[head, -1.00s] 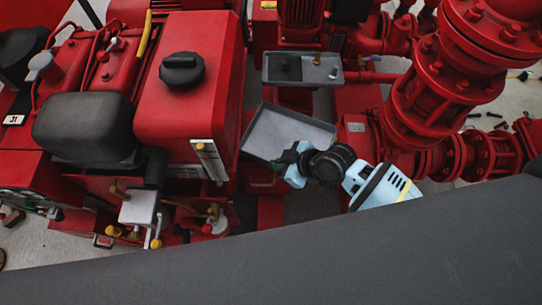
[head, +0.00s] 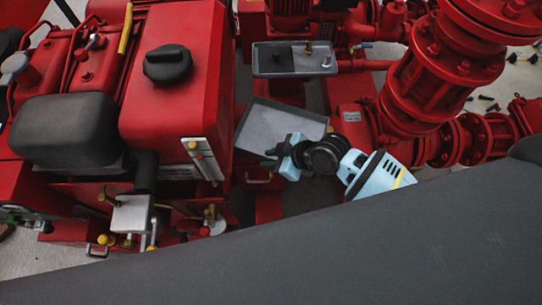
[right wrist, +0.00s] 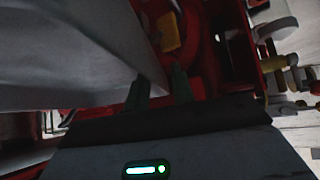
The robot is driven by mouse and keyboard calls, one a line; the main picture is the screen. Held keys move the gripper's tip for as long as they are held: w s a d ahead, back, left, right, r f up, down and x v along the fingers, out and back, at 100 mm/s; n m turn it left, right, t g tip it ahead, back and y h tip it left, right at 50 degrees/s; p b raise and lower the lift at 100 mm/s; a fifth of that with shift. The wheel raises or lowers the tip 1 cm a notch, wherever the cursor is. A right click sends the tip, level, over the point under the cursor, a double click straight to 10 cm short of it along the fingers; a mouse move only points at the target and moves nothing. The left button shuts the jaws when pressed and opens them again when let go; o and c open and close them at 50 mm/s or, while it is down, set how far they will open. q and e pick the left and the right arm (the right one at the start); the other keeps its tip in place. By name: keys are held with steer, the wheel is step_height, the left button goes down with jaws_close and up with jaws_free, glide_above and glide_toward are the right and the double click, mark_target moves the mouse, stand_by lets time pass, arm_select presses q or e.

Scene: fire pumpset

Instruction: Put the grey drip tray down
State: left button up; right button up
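The grey drip tray (head: 262,119) is a shallow rectangular pan beside the red tank, low between the red machinery. My right gripper (head: 269,159) is at its near edge, fingers on either side of the tray's rim, and looks shut on it. In the right wrist view the pale tray wall (right wrist: 75,50) fills the upper left and ends close to the two dark fingers (right wrist: 161,88). My left gripper is not in view.
A second grey tray (head: 262,62) with small fittings is just beyond. The red tank (head: 180,105) stands close on the left, and red flanged pipework (head: 425,85) on the right. Valves and a small pale box (head: 131,214) are at the lower left.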

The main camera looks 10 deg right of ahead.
steer(key=shift+r, duration=0.1)
steer(key=shift+r, duration=0.2)
steer(key=p+v, duration=0.2)
steer(key=v, duration=1)
steer(key=shift+f+p, duration=0.1)
steer(key=shift+p, duration=0.25)
steer(key=s+f+m+t+h, duration=0.15)
steer(key=s+f+m, duration=0.5)
steer(key=s, duration=0.65)
steer(key=s+d+f+m+h, duration=0.1)
steer(key=s+d+f+h, duration=0.1)
steer(key=s, duration=0.6)
steer(key=s+d+f+m+h, duration=0.2)
steer(key=s, duration=0.7)
steer(key=shift+s+d+f, duration=0.25)
steer(key=shift+d, duration=0.1)
